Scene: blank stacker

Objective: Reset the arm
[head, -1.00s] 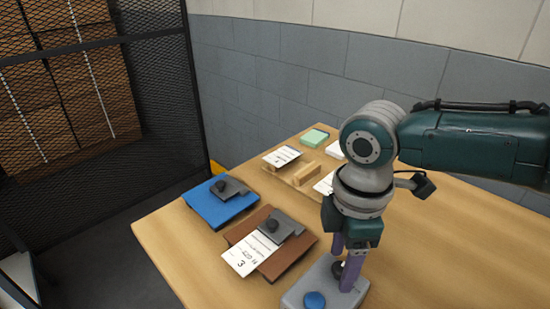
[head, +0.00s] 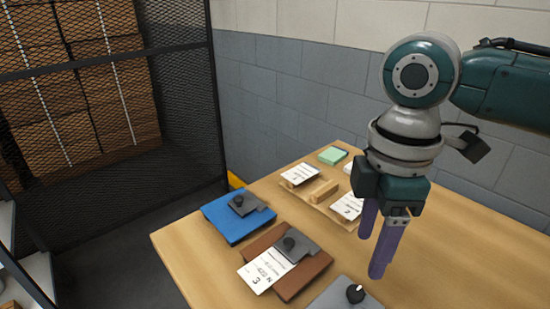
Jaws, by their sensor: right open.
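My right arm comes in from the right, and its gripper (head: 374,254) points down above the wooden table (head: 460,240). Its two purple fingers are apart with nothing between them. They hang over the table, near a grey plate (head: 345,297) with a dark knob that the lower picture edge cuts off. My left gripper is not in view.
A blue board (head: 228,224) and a brown board (head: 305,276) with a numbered white card (head: 267,269) each carry a grey clip. Behind them are a wooden holder (head: 322,190) with cards and a green block (head: 332,156). A mesh cage (head: 130,120) stands left; the table's right side is clear.

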